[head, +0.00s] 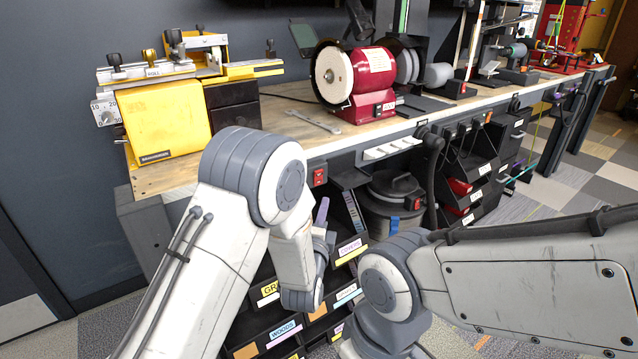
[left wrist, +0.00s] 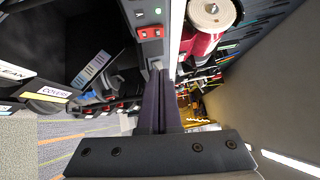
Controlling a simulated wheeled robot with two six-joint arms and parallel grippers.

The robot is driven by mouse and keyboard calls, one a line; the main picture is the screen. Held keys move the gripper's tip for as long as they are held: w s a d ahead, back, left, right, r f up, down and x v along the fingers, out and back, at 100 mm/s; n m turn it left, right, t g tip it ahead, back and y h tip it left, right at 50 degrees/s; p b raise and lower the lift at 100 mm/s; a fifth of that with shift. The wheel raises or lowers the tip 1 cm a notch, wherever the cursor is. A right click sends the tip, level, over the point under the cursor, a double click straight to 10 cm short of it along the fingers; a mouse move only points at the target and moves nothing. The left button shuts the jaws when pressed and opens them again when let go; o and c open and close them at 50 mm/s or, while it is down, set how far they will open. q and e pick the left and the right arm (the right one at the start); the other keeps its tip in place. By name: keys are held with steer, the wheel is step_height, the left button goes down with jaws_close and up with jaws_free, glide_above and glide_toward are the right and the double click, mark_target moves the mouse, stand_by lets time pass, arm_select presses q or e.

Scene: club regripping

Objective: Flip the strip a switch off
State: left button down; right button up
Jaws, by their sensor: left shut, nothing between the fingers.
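A red switch (head: 320,176) sits on a dark housing on the front edge of the workbench. In the left wrist view the red switch (left wrist: 150,32) is on a grey strip beside a small green light (left wrist: 158,12). Its rocker position is too small to tell. My left gripper (head: 323,208) is mostly behind my own arm, with its purple fingers just below the switch. In the left wrist view its fingers (left wrist: 158,78) are shut, empty and pointing toward the switch, apparently with a small gap. My right gripper is out of view; only its arm shows.
A white outlet strip (head: 392,149) runs along the bench front to the right. A red bench grinder (head: 370,90), a wrench (head: 314,121) and a yellow machine (head: 168,115) are on the bench top. Labelled bins (head: 350,247) and a shop vacuum (head: 394,190) sit below.

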arm_select(q)
glide_toward(322, 173)
steer(key=w+d, duration=0.2)
steer(key=d, duration=0.1)
steer(key=shift+w+a+r, duration=0.1)
steer(key=shift+w+a, duration=0.25)
steer(key=shift+w, duration=0.25)
steer(key=shift+w+a, duration=0.35)
steer(key=shift+w, duration=0.3)
steer(key=shift+w+a+r, duration=0.1)
steer(key=shift+w+a, duration=0.2)
steer(key=shift+w, duration=0.3)
